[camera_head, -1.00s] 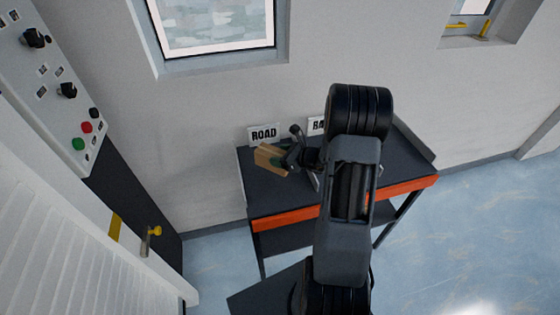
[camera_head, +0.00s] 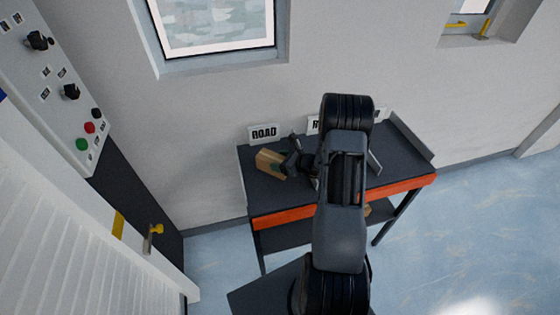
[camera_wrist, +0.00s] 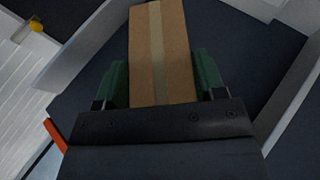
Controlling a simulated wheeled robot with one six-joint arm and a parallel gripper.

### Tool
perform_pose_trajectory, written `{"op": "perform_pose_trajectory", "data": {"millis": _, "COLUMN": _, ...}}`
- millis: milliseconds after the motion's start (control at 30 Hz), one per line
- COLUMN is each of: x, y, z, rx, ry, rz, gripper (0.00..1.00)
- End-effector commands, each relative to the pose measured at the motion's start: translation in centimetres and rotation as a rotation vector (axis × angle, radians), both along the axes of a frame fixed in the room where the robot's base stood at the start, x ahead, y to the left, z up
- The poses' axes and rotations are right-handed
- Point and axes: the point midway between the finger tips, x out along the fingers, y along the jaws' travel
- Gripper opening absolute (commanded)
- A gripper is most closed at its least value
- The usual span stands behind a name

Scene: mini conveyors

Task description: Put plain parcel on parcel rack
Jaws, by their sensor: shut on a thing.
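The plain parcel, a brown cardboard box with a lighter tape strip, shows in the head view (camera_head: 270,162) and in the wrist view (camera_wrist: 161,50). My gripper (camera_wrist: 160,85) is shut on it, with a green finger pad on each side. In the head view my gripper (camera_head: 284,168) is at the left part of the parcel rack, below the ROAD sign. The rack (camera_head: 262,196) is a dark table with an orange front edge. The parcel is over its dark top; I cannot tell whether it touches. My arm hides the middle of the rack.
The ROAD sign (camera_head: 264,133) stands at the rack's back left; a second sign (camera_head: 313,125) is partly hidden by my arm. A grey divider (camera_head: 374,162) stands on the top at right. A control panel (camera_head: 62,85) and a yellow-knobbed handle (camera_head: 155,231) are at left.

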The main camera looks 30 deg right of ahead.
Motion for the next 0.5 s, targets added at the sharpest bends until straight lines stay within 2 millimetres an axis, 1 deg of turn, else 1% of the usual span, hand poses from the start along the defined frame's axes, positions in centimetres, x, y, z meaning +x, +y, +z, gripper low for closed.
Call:
{"op": "perform_pose_trajectory", "data": {"millis": 167, "x": 0.01, "y": 0.00, "z": -0.43, "rx": 0.001, "ry": -0.001, "rz": 0.000, "gripper": 0.35}}
{"op": "perform_pose_trajectory", "data": {"millis": 200, "x": -0.01, "y": 0.01, "z": -0.45, "rx": 0.000, "ry": 0.000, "rz": 0.000, "gripper": 0.65}}
{"op": "perform_pose_trajectory", "data": {"millis": 433, "x": -0.02, "y": 0.01, "z": -0.32, "rx": 0.001, "ry": 0.001, "rz": 0.000, "gripper": 0.87}}
{"op": "perform_pose_trajectory", "data": {"millis": 467, "x": -0.02, "y": 0.01, "z": -0.32, "rx": 0.001, "ry": 0.001, "rz": 0.000, "gripper": 0.89}}
{"op": "perform_pose_trajectory", "data": {"millis": 500, "x": -0.02, "y": 0.01, "z": -0.32, "rx": 0.001, "ry": 0.001, "rz": 0.000, "gripper": 0.89}}
